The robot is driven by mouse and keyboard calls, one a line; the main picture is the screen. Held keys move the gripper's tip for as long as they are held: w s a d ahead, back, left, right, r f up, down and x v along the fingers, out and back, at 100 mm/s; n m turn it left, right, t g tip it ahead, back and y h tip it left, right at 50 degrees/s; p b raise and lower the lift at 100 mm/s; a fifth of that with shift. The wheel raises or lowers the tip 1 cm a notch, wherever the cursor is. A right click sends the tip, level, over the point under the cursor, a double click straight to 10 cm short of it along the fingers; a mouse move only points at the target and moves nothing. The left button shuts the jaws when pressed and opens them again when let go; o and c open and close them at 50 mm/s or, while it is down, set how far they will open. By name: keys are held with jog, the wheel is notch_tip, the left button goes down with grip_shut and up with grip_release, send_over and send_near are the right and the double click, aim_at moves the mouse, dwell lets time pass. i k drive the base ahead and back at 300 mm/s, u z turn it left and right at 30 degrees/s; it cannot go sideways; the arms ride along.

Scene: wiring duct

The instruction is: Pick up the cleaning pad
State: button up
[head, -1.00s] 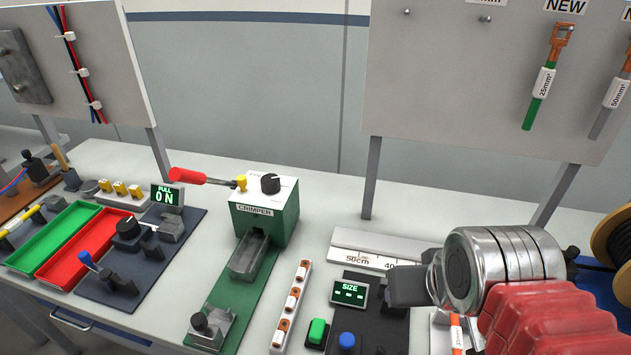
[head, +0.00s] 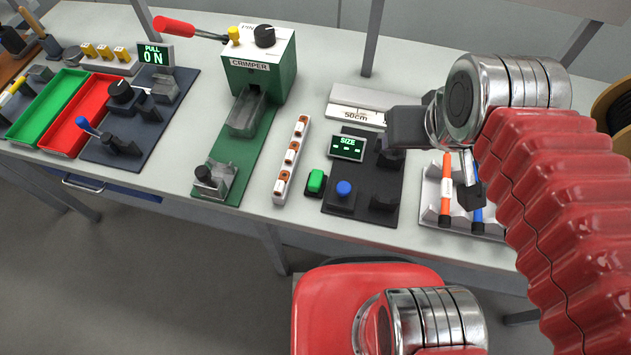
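I cannot make out a cleaning pad anywhere in the head view; it is out of view or hidden. My arm reaches up from the lower right, over the right part of the bench. My gripper (head: 471,190) shows only as a dark fingertip below the silver wrist, over a rack of pens. Whether it is open or shut does not show, and I see nothing held in it.
On the workbench stand a green crimper (head: 258,70), a size tester (head: 346,147), a white strip of terminals (head: 291,160), a pen rack (head: 432,190), a green tray (head: 48,105) and a red tray (head: 84,115). A cable spool (head: 612,100) sits at the right edge.

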aim_at(317, 180)
jog(key=u, duration=0.55)
jog(key=k, duration=1.35)
jog(key=u, duration=0.65)
jog(key=i, duration=1.35)
jog(key=u, duration=0.55)
